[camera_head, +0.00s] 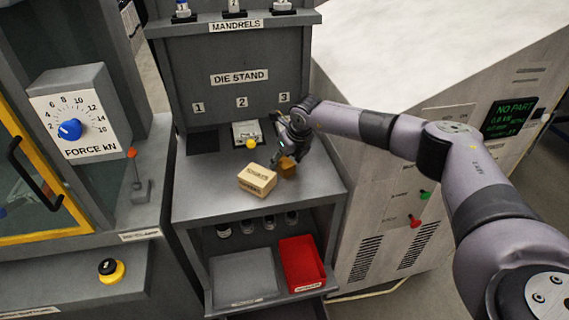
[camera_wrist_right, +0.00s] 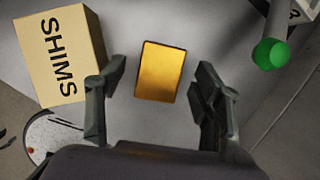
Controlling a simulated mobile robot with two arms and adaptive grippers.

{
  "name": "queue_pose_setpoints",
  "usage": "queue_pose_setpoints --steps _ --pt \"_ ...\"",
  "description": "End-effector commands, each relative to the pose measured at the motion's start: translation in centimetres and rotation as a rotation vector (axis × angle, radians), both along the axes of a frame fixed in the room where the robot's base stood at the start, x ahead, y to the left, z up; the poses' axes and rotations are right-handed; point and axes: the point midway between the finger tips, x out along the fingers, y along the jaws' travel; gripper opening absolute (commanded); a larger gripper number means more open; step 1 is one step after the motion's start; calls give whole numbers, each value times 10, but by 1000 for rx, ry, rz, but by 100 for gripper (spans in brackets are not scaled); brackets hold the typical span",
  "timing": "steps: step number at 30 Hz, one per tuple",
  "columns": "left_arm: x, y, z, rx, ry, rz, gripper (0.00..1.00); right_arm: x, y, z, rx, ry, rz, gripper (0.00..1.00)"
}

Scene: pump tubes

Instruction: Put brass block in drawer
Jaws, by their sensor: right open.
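The brass block (camera_head: 288,168) sits on the die stand's grey top, just right of the shims box. In the right wrist view the brass block (camera_wrist_right: 161,71) lies between the two spread fingers, with a gap on each side. My right gripper (camera_head: 284,158) is open, pointing down at the block and partly hiding it in the head view. It also shows in the wrist view (camera_wrist_right: 160,84). I cannot make out a part that is clearly the drawer. My left gripper is not in view.
The shims box (camera_head: 257,180) stands close by the block, also in the wrist view (camera_wrist_right: 60,56). A yellow knob (camera_head: 251,143) stands at position 2; a green knob (camera_wrist_right: 270,54) is near the gripper. A red bin (camera_head: 302,264) and a grey tray (camera_head: 244,277) lie below.

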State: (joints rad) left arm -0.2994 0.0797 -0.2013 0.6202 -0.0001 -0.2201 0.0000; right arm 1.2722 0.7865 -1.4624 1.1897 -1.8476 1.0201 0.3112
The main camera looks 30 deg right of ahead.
Motion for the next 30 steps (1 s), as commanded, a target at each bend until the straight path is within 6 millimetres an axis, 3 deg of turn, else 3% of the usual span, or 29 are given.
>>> queue_pose_setpoints --steps 5,12,30 --pt "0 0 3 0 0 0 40 6 1 -15 1 1 -2 61" --pt "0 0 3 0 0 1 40 7 1 -17 1 0 0 61" --pt "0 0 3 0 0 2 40 7 1 -16 0 0 0 22"
